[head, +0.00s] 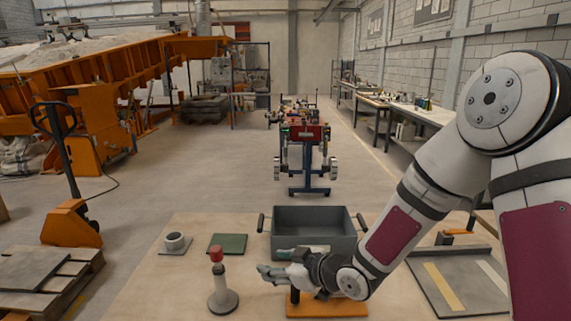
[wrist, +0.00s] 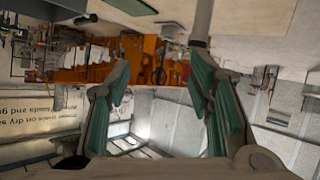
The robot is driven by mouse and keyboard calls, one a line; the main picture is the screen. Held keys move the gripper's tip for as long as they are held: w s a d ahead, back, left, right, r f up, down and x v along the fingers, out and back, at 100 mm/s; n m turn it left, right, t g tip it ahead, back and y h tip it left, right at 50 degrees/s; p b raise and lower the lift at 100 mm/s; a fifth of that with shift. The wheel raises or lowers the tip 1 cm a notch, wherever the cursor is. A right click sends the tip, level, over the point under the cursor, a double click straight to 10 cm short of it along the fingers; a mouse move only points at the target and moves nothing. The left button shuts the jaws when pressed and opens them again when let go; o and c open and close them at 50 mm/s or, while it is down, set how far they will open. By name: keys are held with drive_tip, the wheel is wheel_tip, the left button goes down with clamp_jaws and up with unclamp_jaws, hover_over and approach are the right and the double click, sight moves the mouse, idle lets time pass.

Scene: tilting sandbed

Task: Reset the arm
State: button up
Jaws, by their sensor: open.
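My arm reaches in from the right in the head view, its lower part stretched over the table. My gripper (head: 265,275) is above the near middle of the table, its fingers pointing left. In the wrist view the gripper (wrist: 158,72) shows two green-padded fingers set well apart, with nothing held between them. A post with a red top on a round grey base (head: 222,301) stands just left of the fingertips, apart from them as far as I can tell. An orange block or plate (head: 345,308) lies below my wrist, partly hidden by it.
A grey bin (head: 312,217) stands behind my gripper. A grey tray (head: 428,290) with coloured strips lies right. The table (head: 150,290) is clear at front left.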

drive_tip(key=s+d+r+m+h, duration=0.3)
drive_tip(key=s+d+r+h, duration=0.2)
drive_tip(key=d+r, duration=0.3)
drive_tip(key=s+d+r+m+h, duration=0.3)
drive_tip(key=s+d+r+h, duration=0.25)
drive_tip(key=d, duration=0.55)
drive_tip(key=s+d+r+m+g, duration=0.1)
drive_tip(key=s+r+m+g, duration=0.1)
drive_tip(key=s, duration=0.8)
drive_tip(key=s+d+r+m+g, duration=0.1)
drive_tip(key=s+r+m, duration=0.2)
drive_tip(key=s, duration=0.7)
drive_tip(key=shift+s+d+r+m+g+y, duration=0.15)
drive_tip(key=shift+s+d+m+g+y, duration=0.2)
drive_tip(key=shift+s+m+g+y, duration=0.1)
